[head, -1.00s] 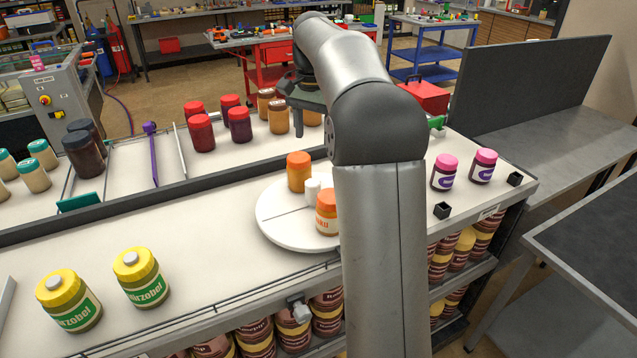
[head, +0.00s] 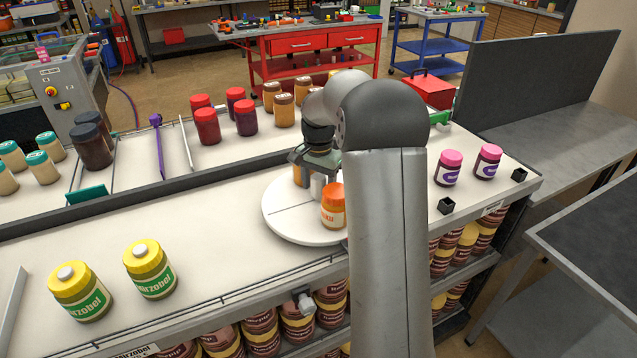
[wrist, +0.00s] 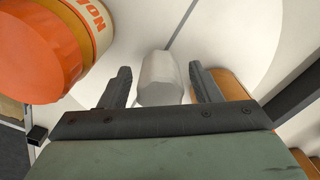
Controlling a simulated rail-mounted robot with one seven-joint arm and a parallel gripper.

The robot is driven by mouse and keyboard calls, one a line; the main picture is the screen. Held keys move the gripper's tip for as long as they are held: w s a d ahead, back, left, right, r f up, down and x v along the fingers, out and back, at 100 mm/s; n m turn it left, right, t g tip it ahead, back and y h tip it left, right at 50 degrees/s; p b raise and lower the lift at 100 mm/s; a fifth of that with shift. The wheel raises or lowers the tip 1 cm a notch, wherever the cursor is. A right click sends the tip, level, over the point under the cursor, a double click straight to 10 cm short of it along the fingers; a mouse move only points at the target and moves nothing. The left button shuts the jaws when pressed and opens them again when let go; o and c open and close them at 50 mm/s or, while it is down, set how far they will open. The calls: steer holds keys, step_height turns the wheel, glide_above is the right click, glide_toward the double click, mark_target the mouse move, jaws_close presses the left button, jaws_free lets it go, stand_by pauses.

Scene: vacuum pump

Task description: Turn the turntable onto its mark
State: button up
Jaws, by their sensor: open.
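The turntable (head: 285,222) is a round white disc on the shelf top, with a thin dark line across it. It also fills much of the wrist view (wrist: 235,35). A white faceted knob (wrist: 160,80) stands at its middle. My gripper (wrist: 159,72) is open, pointing down, with one finger on each side of the knob. I cannot tell whether either finger touches it. An orange-lidded jar (head: 333,206) stands on the disc at the near right. A second orange jar (head: 297,176) is partly hidden behind my gripper. I cannot make out the target mark.
Two yellow-lidded jars (head: 150,270) stand to the left on the same top. Two pink-lidded jars (head: 448,168) and small black square holders (head: 446,206) are to the right. Behind a dark rail stand red-lidded jars (head: 207,126) and brown-lidded jars (head: 284,110).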

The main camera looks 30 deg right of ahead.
steer(key=shift+f, duration=0.1)
jaws_close()
